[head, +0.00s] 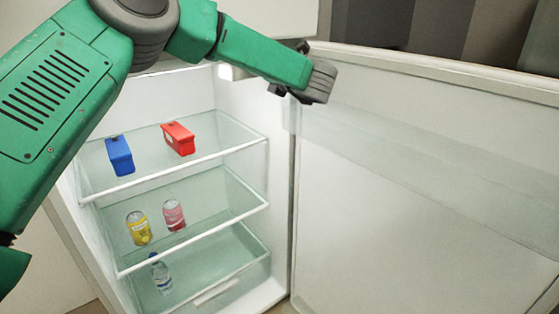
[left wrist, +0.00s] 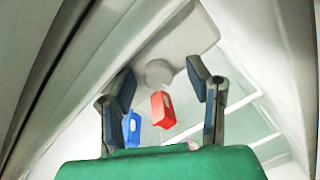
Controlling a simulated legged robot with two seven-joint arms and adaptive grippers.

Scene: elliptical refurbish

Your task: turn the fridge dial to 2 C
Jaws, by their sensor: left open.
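The fridge dial (left wrist: 158,72) is a small round grey knob on a pale housing (left wrist: 180,35) inside the fridge, in the left wrist view. No markings can be read on it. My left gripper (left wrist: 161,82) is open, with its two fingers apart, one to each side of the dial in that view; the dial looks beyond the fingertips, with no contact visible. In the head view the left gripper (head: 316,82) is at the upper right of the fridge opening, by the open door (head: 420,190). The dial is not seen there. My right gripper is not in view.
A blue box (head: 119,156) and a red box (head: 179,139) sit on the top glass shelf (head: 225,140). The door stands open to the right.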

